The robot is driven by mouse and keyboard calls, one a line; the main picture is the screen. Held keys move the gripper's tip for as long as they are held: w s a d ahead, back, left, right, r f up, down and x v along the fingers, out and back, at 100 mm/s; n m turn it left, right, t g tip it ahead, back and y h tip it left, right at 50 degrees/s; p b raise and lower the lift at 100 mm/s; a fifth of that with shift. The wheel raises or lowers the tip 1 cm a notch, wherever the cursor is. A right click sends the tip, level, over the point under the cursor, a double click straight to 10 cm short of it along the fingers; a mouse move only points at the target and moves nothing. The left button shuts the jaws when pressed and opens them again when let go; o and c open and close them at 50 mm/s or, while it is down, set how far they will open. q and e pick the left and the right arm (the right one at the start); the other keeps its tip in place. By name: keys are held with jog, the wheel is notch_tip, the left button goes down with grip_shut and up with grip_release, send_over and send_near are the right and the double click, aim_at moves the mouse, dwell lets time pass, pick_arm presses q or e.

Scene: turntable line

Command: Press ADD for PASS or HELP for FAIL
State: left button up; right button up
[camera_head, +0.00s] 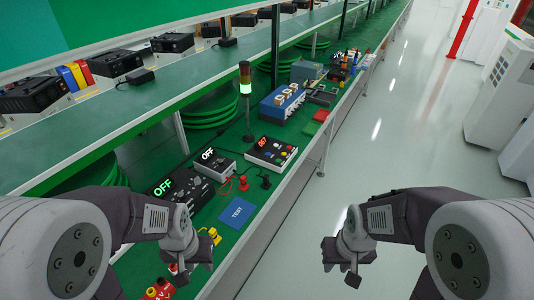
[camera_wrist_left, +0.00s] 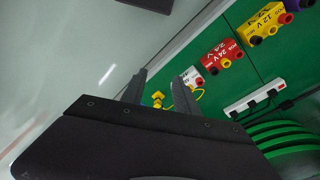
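A white-faced control box (camera_head: 271,153) with a lit red display and several coloured buttons stands on the green bench in the head view. Its labels, including any ADD or HELP, are too small to read. A signal tower (camera_head: 245,80) behind it glows pale green. A box (camera_head: 212,163) and a black unit (camera_head: 180,190) both read OFF. A blue TEST pad (camera_head: 237,213) lies in front of them. My left gripper (camera_head: 190,268) is over the near bench; its fingers (camera_wrist_left: 158,88) are apart and empty in the left wrist view. My right gripper (camera_head: 345,277) hangs over the floor, its opening unclear.
Yellow connectors (camera_head: 209,236) and red ones (camera_head: 159,289) lie near my left gripper. In the left wrist view, a red 24 V block (camera_wrist_left: 222,54) and a yellow 12 V block (camera_wrist_left: 264,22) sit on the bench. A shelf (camera_head: 110,103) overhangs the back. The floor (camera_head: 400,130) is clear.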

pick_arm(q)
jog(key=shift+w+d+f, duration=0.1)
jog(key=shift+w+d, duration=0.05)
jog(key=shift+w, duration=0.35)
jog(key=shift+s, duration=0.15)
grip_shut()
jog(key=shift+s, duration=0.15)
dwell(1.1)
